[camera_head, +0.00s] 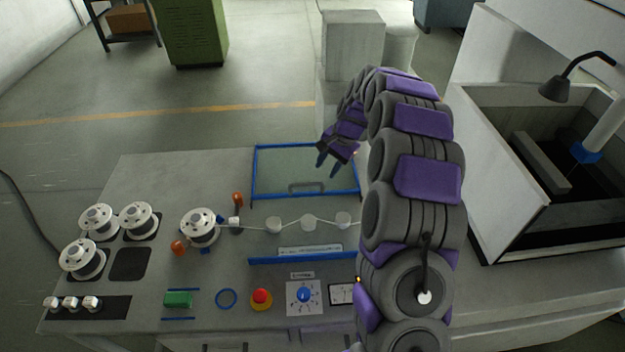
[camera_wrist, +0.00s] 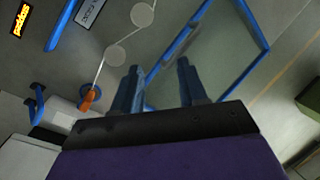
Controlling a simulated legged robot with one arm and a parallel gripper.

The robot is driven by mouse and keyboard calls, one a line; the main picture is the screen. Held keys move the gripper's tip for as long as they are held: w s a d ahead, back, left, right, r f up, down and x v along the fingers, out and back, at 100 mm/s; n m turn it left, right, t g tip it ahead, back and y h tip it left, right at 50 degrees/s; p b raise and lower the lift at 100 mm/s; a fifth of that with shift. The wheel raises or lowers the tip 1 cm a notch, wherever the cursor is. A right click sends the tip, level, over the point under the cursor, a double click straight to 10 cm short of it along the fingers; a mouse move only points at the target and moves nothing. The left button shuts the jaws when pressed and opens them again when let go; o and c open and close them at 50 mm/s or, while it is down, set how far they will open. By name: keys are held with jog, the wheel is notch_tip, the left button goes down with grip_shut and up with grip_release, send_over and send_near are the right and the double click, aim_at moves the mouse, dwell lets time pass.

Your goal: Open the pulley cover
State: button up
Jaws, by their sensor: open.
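The pulley cover (camera_head: 252,172) is a clear panel in a blue frame behind the row of pale pulleys (camera_head: 308,222). A grey handle (camera_head: 305,187) is near its front edge. The pulleys show uncovered in front of the panel. My gripper (camera_head: 330,168) is open and empty above the right part of the cover, pointing down. In the wrist view my two blue fingers (camera_wrist: 160,85) stand apart in front of the cover (camera_wrist: 257,28). Two pulleys (camera_wrist: 115,56) show to their left.
White spools (camera_head: 200,226) stand on the left of the bench. A red button (camera_head: 261,299), a blue dial (camera_head: 305,292) and a green block (camera_head: 178,299) are along the front. A blue bar (camera_head: 300,260) lies before the pulleys. An open-topped machine (camera_head: 550,170) is at right.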

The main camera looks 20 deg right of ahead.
notch_tip(320, 180, up, 2)
jog(key=w+d+m+t, duration=0.1)
jog(key=w+d+m, duration=0.1)
jog(key=m, duration=0.8)
send_near(313, 183)
jog(key=shift+t+y, duration=0.3)
jog(key=b+x, duration=0.1)
jog(key=x, duration=0.7)
jog(key=shift+a+f, duration=0.2)
jog(key=shift+f, duration=0.05)
grip_shut()
